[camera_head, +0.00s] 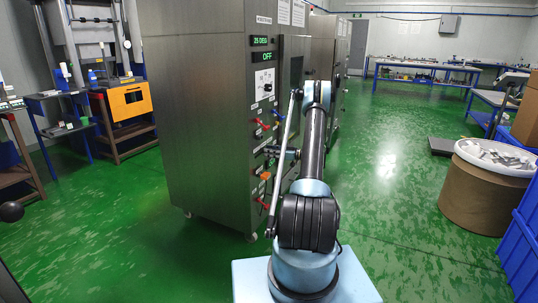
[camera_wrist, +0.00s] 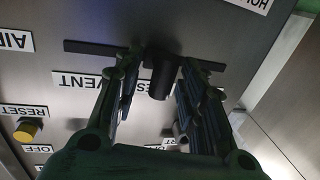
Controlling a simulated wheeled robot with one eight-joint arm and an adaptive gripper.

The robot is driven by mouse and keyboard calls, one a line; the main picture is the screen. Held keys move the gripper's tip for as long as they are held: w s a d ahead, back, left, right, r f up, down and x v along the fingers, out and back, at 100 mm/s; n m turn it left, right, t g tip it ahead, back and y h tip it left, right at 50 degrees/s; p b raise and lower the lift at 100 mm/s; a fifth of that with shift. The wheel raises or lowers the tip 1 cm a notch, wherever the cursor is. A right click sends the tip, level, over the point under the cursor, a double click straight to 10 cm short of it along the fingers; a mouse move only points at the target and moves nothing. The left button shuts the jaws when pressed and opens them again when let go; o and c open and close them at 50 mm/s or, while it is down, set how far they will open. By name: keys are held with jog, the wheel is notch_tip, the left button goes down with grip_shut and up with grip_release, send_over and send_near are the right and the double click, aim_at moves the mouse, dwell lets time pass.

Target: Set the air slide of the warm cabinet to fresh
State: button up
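The warm cabinet (camera_head: 205,110) is the tall grey steel cabinet left of my arm, with displays, a dial and several coloured handles on its panel. In the wrist view, a dark horizontal slide track (camera_wrist: 90,47) crosses the panel, and a black knob (camera_wrist: 160,78) stands out from it. An "AIR" label (camera_wrist: 15,40) lies at the left edge. My gripper (camera_wrist: 158,72) is open, its fingers on either side of the knob; contact cannot be told. The fingers partly hide a "VENT" label (camera_wrist: 78,81). No "fresh" mark can be read. In the head view my gripper is close to the panel.
A yellow button (camera_wrist: 25,131) beside a "RESET" label (camera_wrist: 24,110) is at the wrist view's lower left. Another dark control is partly hidden behind the right finger. Green floor (camera_head: 390,200) is clear right of my arm, up to a brown drum (camera_head: 485,195).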

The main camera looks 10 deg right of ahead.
jog(key=shift+d, duration=0.1)
jog(key=v, duration=1.1)
jog(key=shift+d, duration=0.35)
jog(key=shift+s, duration=0.2)
